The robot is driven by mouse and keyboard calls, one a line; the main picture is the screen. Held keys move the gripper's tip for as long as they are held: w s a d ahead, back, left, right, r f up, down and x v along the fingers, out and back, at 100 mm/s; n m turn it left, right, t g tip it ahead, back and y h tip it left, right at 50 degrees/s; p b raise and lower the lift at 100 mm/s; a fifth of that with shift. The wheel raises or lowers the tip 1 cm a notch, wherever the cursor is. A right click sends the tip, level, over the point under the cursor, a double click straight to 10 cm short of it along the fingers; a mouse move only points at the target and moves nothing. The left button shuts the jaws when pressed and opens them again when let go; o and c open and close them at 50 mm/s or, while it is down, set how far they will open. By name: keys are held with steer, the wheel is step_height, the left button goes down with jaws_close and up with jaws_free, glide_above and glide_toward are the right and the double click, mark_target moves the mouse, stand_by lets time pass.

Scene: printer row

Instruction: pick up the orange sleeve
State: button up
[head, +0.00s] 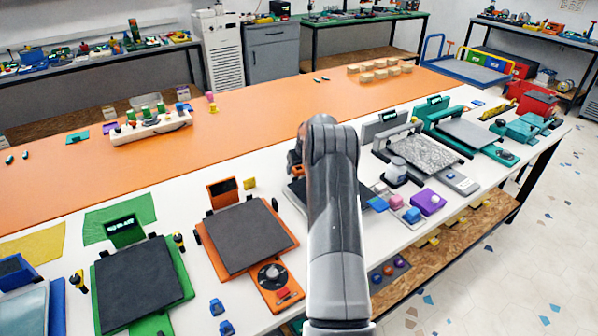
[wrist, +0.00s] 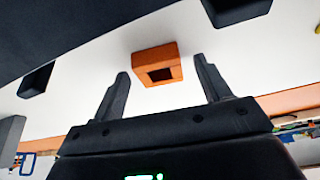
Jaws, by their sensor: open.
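The orange sleeve (wrist: 157,67) is a short blocky piece with a dark square opening, seen in the wrist view against a white surface. My gripper (wrist: 161,66) is open, with one dark finger on each side of the sleeve. White gaps show between the sleeve and both fingers, so neither appears to touch it. How far the sleeve lies beyond the fingertips is hard to tell. In the head view my arm covers the gripper, and I cannot make out the sleeve for certain.
Printers stand along the white bench, including an orange-framed one (head: 245,236) and a green-framed one (head: 140,285) left of my arm. A grey-plated one (head: 423,152) and a purple block (head: 428,203) are to the right.

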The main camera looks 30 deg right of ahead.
steer(key=c, duration=1)
steer(key=shift+c, duration=0.2)
